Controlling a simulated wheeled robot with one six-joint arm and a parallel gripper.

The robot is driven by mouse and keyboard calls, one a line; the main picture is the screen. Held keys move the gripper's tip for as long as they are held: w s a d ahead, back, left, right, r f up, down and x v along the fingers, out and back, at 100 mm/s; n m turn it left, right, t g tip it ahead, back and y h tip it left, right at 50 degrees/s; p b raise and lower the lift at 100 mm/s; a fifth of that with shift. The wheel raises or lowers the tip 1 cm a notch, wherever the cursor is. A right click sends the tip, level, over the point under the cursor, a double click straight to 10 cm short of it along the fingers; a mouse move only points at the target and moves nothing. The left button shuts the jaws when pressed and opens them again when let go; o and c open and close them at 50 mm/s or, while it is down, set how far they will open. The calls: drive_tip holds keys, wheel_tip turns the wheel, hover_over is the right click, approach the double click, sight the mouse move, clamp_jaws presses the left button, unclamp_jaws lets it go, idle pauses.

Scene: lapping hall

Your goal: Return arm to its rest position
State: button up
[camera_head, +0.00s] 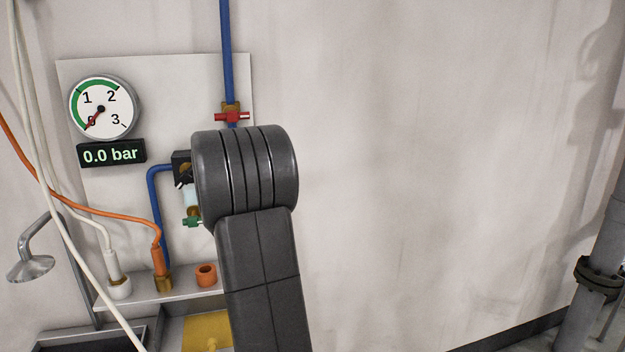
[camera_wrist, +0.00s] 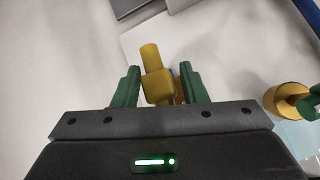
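My gripper (camera_wrist: 159,72) shows in the wrist view as two green fingers standing apart on a dark palm bar. A brass fitting (camera_wrist: 157,86) with a short round stub appears between and beyond them. A gap shows beside it at the right fingertip, so the fingers do not look closed on it. In the head view my dark arm rises from the bottom centre in front of the pale wall panel (camera_head: 150,95). It hides my gripper and part of the panel's piping.
A round gauge (camera_head: 101,108) sits above a display (camera_head: 111,154) reading 0.0 bar. A red handle (camera_head: 232,117), blue pipe (camera_head: 227,50), green handle (camera_head: 192,222) and shelf (camera_head: 135,295) are close to my arm. Hoses hang left. The wall (camera_head: 430,150) right of my arm is bare.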

drive_tip(key=shift+f+m+y+b, duration=0.1)
drive_tip(key=shift+m+y+b, duration=0.2)
drive_tip(key=shift+y, duration=0.3)
drive_tip(key=shift+m+y+b, duration=0.4)
drive_tip(key=shift+y+b, duration=0.3)
drive_tip(key=shift+b, duration=0.1)
